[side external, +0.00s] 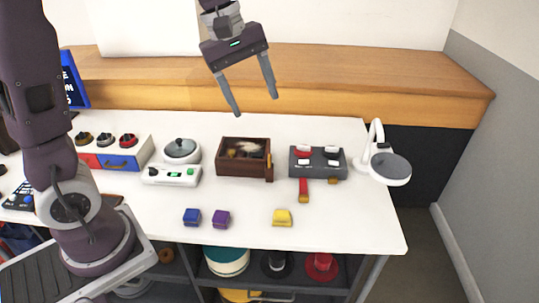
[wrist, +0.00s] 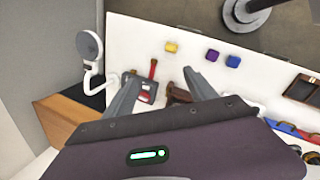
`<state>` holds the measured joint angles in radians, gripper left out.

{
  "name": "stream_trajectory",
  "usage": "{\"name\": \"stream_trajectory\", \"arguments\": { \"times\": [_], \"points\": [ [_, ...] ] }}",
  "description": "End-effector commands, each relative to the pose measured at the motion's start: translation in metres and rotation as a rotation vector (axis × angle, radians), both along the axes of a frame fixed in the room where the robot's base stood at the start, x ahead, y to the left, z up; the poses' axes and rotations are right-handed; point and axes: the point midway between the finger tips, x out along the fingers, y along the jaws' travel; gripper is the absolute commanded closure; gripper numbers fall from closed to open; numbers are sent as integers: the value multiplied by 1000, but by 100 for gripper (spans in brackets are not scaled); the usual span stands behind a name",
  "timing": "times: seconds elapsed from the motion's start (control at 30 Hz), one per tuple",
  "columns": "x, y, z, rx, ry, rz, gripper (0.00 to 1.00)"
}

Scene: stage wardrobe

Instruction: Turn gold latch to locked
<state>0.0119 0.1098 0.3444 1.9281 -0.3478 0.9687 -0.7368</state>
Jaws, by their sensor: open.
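My gripper (side external: 256,105) is open and empty, high above the back of the white table. It also shows open in the wrist view (wrist: 161,75). A brown wooden box (side external: 232,170) with an open top and pale contents stands below it. A narrow gold piece (side external: 269,166) is at the box's right side. A grey switch box (side external: 298,170) to the right has red and white switches and a small gold piece (side external: 333,181) at its front. I cannot tell which gold piece is the latch, or its setting. In the wrist view, a finger partly hides the brown box (wrist: 180,93).
A red-handled piece (side external: 304,188) lies before the switch box. Blue (side external: 192,217), purple (side external: 221,219) and yellow (side external: 282,217) blocks stand along the front. A white lamp (side external: 390,167) is at right. A pot on a scale (side external: 172,175) is at left. A wooden ledge (side external: 340,90) runs behind.

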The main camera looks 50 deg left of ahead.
Motion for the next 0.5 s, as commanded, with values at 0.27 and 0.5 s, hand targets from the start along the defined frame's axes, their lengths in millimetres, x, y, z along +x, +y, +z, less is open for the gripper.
{"name": "stream_trajectory", "arguments": {
  "times": [0.27,0.5],
  "points": [
    [128,94,-159,-18,269,852,35],
    [149,120,-230,31,313,1103,35]
  ]
}}
